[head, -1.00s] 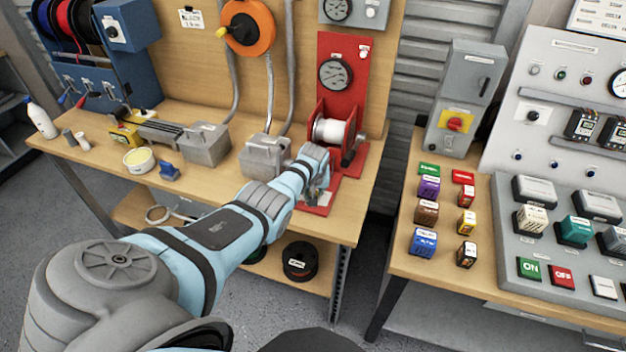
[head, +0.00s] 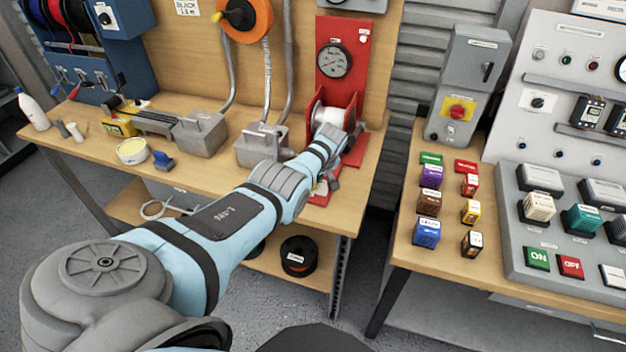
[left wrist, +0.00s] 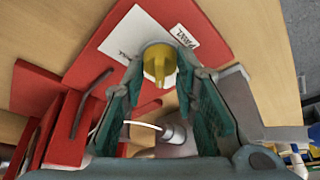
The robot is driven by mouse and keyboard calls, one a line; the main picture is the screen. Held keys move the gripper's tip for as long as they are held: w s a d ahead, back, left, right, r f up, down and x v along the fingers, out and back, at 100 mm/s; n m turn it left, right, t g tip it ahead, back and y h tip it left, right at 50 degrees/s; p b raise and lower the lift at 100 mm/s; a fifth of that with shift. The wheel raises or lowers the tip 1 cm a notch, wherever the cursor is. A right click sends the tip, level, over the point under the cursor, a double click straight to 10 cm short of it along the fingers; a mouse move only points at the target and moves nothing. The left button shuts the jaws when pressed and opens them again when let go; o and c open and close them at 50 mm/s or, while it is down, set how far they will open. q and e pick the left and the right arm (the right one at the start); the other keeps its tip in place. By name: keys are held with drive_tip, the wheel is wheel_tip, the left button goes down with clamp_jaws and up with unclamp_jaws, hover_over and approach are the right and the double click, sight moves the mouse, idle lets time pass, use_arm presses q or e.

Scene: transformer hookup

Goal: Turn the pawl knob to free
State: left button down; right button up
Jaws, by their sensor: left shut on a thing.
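The yellow pawl knob (left wrist: 158,64) stands on a red base plate (left wrist: 215,22) beside a white label (left wrist: 184,35) in the left wrist view. The fingers of my left gripper (left wrist: 157,78) are on both sides of the knob and closed on it. The winch carries a white drum (head: 335,118). My right gripper is not in view.
A round gauge (head: 334,61) sits on the red panel behind the winch. A grey metal box (head: 258,145) stands close to the left of my wrist. A second bench (head: 400,250) with several coloured blocks stands to the right, across a gap.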

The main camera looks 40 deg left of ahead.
use_arm(q)
drive_tip(key=c, duration=1.3)
unclamp_jaws()
